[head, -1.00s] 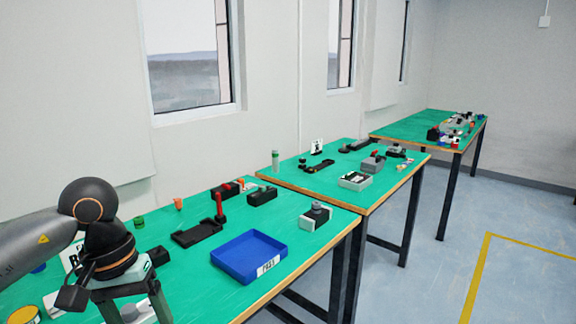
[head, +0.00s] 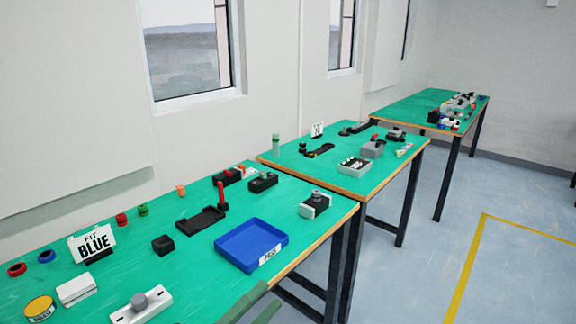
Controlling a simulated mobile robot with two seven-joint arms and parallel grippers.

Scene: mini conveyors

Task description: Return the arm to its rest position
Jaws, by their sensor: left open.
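My left gripper (head: 266,297) shows only as two grey-green fingers at the bottom edge of the head view. They are apart, with nothing seen between them, in front of the near green table (head: 190,271). The rest of my left arm is out of view. My right gripper is not in view.
A middle table (head: 300,165) and far table (head: 410,103) lie beyond.

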